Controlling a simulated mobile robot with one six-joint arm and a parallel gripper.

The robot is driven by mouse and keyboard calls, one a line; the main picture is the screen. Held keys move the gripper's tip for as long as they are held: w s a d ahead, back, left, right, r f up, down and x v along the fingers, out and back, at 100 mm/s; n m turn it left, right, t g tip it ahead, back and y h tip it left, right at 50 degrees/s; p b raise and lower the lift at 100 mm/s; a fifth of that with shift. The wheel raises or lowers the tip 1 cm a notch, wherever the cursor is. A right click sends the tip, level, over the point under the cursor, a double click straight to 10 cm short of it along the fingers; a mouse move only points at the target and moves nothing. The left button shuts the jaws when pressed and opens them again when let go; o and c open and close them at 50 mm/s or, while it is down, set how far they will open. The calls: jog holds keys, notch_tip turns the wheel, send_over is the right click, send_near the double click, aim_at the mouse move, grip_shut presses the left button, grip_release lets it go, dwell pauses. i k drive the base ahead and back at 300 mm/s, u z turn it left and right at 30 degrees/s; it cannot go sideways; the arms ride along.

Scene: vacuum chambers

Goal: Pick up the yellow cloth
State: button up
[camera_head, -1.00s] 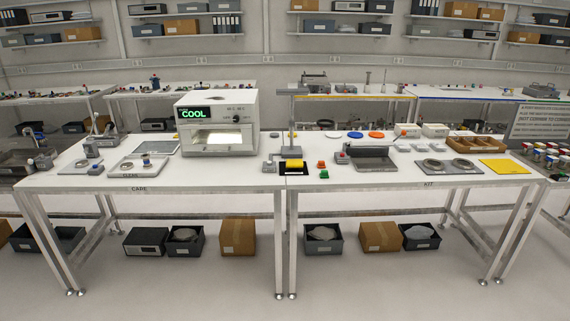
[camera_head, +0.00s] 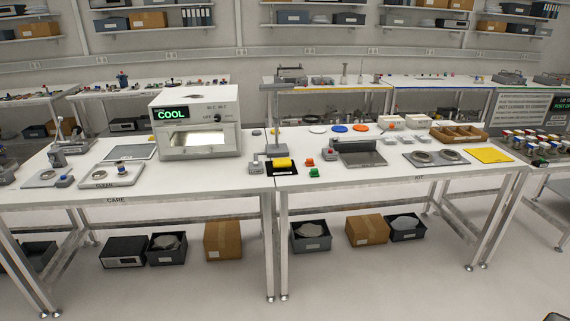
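A flat yellow sheet that looks like the yellow cloth (camera_head: 488,155) lies at the right end of the near white table, close to its edge. It looks flat, with nothing on it. A smaller yellow piece (camera_head: 284,163) sits on a black pad near the middle of the table, under a grey stand; I cannot tell whether it is cloth. My gripper is not in view. Only a dark shape with an orange edge (camera_head: 558,317) shows at the bottom right corner, and I cannot tell what it is.
A wooden compartment tray (camera_head: 459,134) and a grey plate with two round parts (camera_head: 437,158) stand beside the yellow sheet. A white oven reading COOL (camera_head: 195,128) stands on the left. A side table with several small cans (camera_head: 530,135) is at the right. Floor in front is clear.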

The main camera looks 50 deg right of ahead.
aim_at(283, 162)
jog(key=z, duration=0.35)
jog(key=i, duration=0.85)
jog(key=z, duration=0.4)
